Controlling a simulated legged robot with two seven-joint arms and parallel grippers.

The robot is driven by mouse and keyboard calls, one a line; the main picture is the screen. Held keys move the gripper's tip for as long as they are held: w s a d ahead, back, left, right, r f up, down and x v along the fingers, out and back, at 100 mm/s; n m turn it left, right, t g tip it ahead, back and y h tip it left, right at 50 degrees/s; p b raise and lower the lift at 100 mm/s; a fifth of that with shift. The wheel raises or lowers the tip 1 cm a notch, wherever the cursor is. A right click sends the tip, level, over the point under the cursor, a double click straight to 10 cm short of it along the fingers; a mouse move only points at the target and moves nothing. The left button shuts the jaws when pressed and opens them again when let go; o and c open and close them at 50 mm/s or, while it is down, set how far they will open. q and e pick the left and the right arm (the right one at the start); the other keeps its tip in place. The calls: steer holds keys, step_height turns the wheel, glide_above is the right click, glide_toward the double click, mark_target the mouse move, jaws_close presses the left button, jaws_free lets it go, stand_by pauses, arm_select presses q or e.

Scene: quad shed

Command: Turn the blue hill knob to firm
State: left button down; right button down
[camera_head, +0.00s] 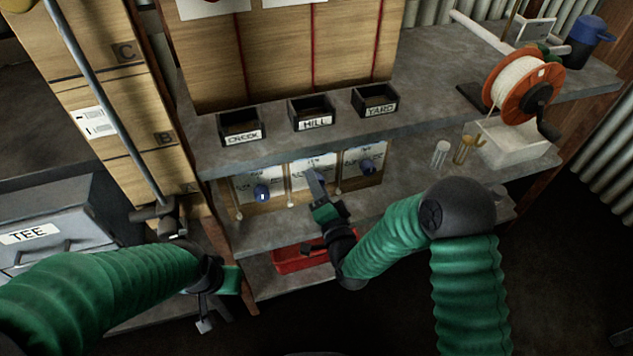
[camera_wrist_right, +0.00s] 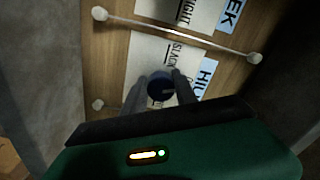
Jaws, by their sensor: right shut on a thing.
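The blue hill knob (camera_wrist_right: 160,84) sits on a white card in the right wrist view, with a blue HILL label (camera_wrist_right: 207,78) and the word SLACK beside it. My right gripper (camera_wrist_right: 155,92) is shut on this knob, one finger on each side. Its pointing direction is not clear. In the head view my right gripper (camera_head: 317,187) reaches the middle card and largely hides the knob. My left gripper (camera_head: 205,312) hangs low at the left, away from the cards; its jaws are too small to read.
Blue knobs sit on the left card (camera_head: 262,193) and right card (camera_head: 367,166). Black bins labelled CREEK (camera_head: 240,126), HILL (camera_head: 312,112) and YARD (camera_head: 375,100) stand on the shelf above. A red tray (camera_head: 290,260) lies below. An orange reel (camera_head: 523,86) stands at right.

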steer(key=shift+d+m+p, duration=0.15)
steer(key=shift+m+p, duration=0.25)
steer(key=shift+m, duration=1.4)
steer(key=shift+h, duration=0.3)
steer(key=c, duration=1)
jaws_free()
steer(key=shift+w, duration=0.1)
steer(key=shift+o, duration=0.2)
steer(key=p+v, duration=0.4)
steer(key=v, duration=1.3)
